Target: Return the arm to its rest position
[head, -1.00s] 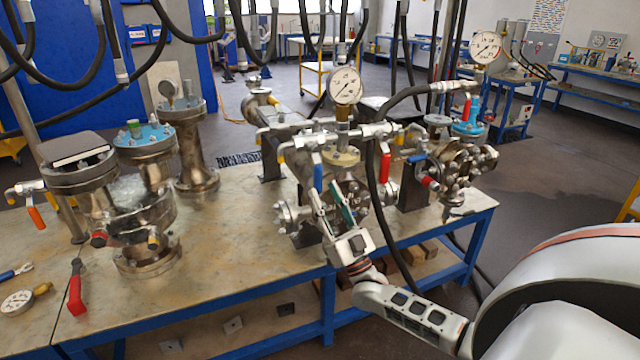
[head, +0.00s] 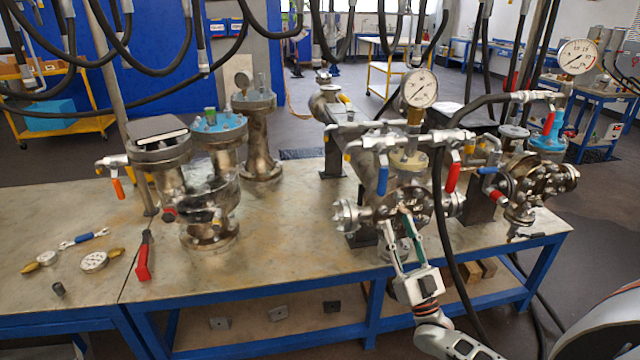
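My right gripper (head: 397,217) is in front of the middle flanged vessel (head: 408,185), at the front edge of the workbench. Its two fingers point up and away and stand apart, with a green pad showing on one. I see nothing between them. The fingertips overlap the vessel's lower body in the picture; I cannot tell whether they touch it. My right arm (head: 455,343) comes in from the lower right. My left gripper is not in view.
The workbench (head: 290,215) has bare room between the vessels. A blue-topped vessel (head: 218,125) stands left, and another vessel (head: 540,175) with a gauge stands right. A black hose (head: 440,215) hangs close beside my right gripper. A red-handled tool (head: 143,257) lies at left.

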